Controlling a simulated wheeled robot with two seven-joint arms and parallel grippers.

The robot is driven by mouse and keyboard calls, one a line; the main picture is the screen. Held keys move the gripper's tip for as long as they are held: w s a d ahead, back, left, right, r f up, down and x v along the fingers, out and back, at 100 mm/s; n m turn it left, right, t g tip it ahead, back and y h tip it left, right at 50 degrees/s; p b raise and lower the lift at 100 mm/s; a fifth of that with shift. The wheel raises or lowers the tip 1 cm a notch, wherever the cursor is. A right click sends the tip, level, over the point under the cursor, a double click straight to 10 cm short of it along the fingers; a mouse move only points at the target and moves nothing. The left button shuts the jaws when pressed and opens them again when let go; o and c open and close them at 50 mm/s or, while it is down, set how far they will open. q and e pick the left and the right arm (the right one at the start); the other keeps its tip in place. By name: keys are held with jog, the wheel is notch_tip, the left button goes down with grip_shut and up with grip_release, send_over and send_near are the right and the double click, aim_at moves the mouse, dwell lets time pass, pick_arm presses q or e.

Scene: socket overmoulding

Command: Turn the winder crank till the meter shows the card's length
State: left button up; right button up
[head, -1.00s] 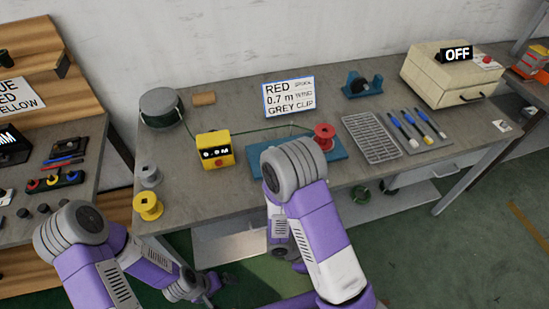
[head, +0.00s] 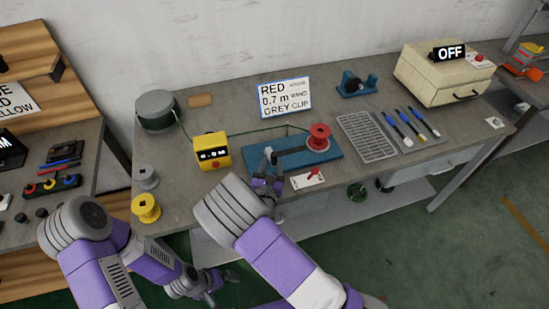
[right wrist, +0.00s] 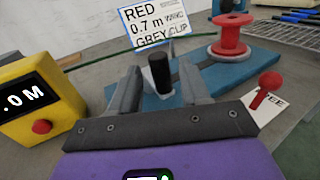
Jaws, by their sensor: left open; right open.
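The winder is a blue base (head: 328,152) with a red spool (head: 319,137); its black crank knob (right wrist: 160,74) stands upright between the right gripper's fingers in the right wrist view. My right gripper (right wrist: 159,68) is open around the knob, with gaps visible on both sides. It also shows in the head view (head: 268,172), at the base's front left. The yellow meter (head: 211,151) seems to read 0.0 M; its left digit is cut off in the right wrist view (right wrist: 38,95). The card (head: 285,97) reads RED, 0.7 m WIND, GREY CLIP. My left gripper (head: 212,288) is open, low before the bench.
A red lever (right wrist: 265,87) stands on a partly hidden label right of the right gripper. A green cable runs from the dark reel (head: 158,111) past the meter toward the winder. A grey tray (head: 367,137) and tools lie right; yellow (head: 146,208) and grey spools stand left.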

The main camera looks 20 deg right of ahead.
jog(key=shift+x, duration=1.3)
grip_shut()
